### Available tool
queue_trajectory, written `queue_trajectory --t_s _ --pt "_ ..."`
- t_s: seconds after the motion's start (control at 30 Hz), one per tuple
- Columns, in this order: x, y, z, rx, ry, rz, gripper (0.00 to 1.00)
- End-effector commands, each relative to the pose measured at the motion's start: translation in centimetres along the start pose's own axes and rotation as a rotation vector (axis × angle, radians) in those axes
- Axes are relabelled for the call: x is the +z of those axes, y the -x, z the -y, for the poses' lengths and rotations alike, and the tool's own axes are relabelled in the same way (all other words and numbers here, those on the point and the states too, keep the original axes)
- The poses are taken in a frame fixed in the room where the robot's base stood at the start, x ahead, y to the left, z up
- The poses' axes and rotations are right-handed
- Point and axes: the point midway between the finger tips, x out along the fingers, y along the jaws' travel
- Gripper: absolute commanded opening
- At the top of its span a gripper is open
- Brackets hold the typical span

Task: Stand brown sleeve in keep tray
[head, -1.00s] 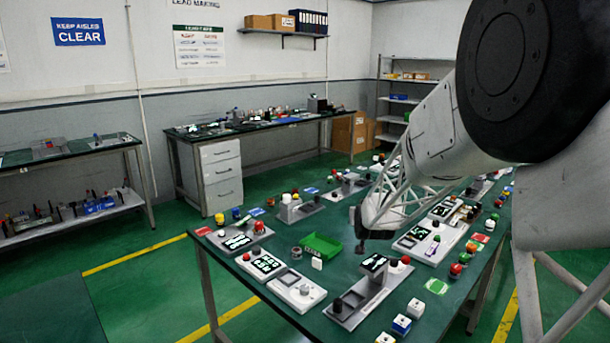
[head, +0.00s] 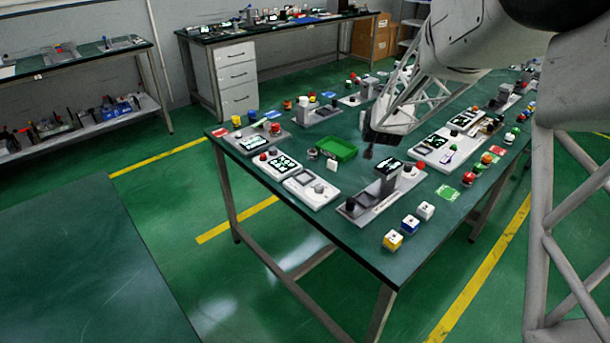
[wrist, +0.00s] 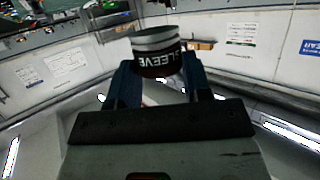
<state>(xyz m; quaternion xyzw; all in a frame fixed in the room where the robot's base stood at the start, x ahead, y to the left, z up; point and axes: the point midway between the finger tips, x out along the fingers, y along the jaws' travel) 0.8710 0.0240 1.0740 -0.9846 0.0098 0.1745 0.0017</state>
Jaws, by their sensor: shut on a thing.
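In the wrist view, a dark brown sleeve (wrist: 160,64) with a grey band and white "SLEEVE" lettering is held between the two blue fingers of my gripper (wrist: 158,75). In the head view, my gripper (head: 368,152) hangs over the workbench, just right of a small green tray (head: 338,149). The tray carries no readable label, so I cannot tell if it is the keep tray. The sleeve is too small and dark to make out clearly in the head view.
The green workbench (head: 290,228) is crowded with control panels, buttons and caps. A grey fixture with a raised display (head: 386,184) stands just in front of my gripper. Several small cubes (head: 410,224) sit near the front edge.

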Motion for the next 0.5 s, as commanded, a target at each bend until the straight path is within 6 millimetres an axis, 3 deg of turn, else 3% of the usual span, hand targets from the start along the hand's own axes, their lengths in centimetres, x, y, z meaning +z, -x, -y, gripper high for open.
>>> queue_trajectory --t_s 0.5 --pt "5.5 0.9 8.3 0.121 -0.044 0.001 0.2"
